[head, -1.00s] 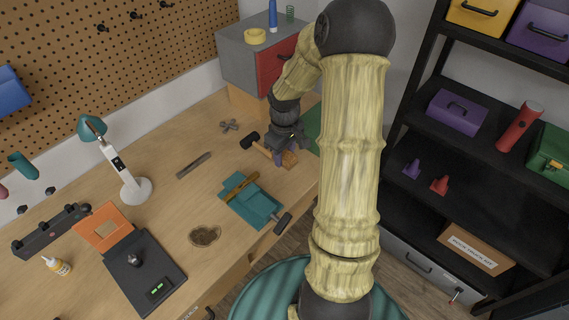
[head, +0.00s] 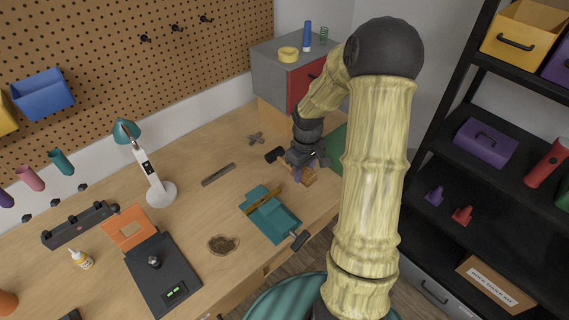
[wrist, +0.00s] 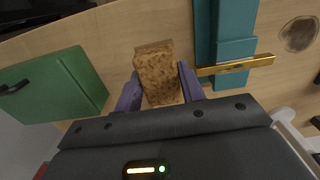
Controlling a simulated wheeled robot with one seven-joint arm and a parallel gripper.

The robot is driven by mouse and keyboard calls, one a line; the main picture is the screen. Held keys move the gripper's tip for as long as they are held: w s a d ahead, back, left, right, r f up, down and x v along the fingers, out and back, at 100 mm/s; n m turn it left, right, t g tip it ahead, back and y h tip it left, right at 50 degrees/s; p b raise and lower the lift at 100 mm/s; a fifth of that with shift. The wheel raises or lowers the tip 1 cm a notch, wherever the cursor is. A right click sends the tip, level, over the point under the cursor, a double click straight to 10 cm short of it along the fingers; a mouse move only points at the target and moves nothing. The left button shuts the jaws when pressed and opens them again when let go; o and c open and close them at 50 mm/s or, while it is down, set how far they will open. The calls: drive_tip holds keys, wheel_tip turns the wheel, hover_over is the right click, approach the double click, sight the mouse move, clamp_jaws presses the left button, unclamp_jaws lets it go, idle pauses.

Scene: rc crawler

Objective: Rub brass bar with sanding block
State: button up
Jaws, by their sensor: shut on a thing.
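The sanding block (wrist: 157,70) is a brown, speckled, cork-like block between the two purple fingers of my gripper (wrist: 160,88) in the wrist view. My gripper is shut on it. In the head view the block (head: 309,177) and my gripper (head: 302,170) are over the workbench, behind and right of the teal vise (head: 275,221). The brass bar (wrist: 236,65) lies across the vise and sticks out on both sides in the wrist view. It also shows as a thin gold strip (head: 262,198) in the head view. The block and the bar are apart.
A green box-like thing (wrist: 52,88) is on the block's other side from the vise. A grey cabinet (head: 275,75) stands behind. A file (head: 218,174), lamp (head: 162,194) and black scale (head: 160,275) are to the left.

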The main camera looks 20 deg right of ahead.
drive_tip(key=a+r+n+p, duration=0.1)
drive_tip(key=a+r+p, duration=0.3)
drive_tip(key=a+p, duration=0.5)
drive_tip(key=w+p, duration=0.1)
drive_tip(key=p, duration=0.2)
drive_tip(key=shift+n+p, duration=0.4)
drive_tip(key=shift+d+f, duration=0.1)
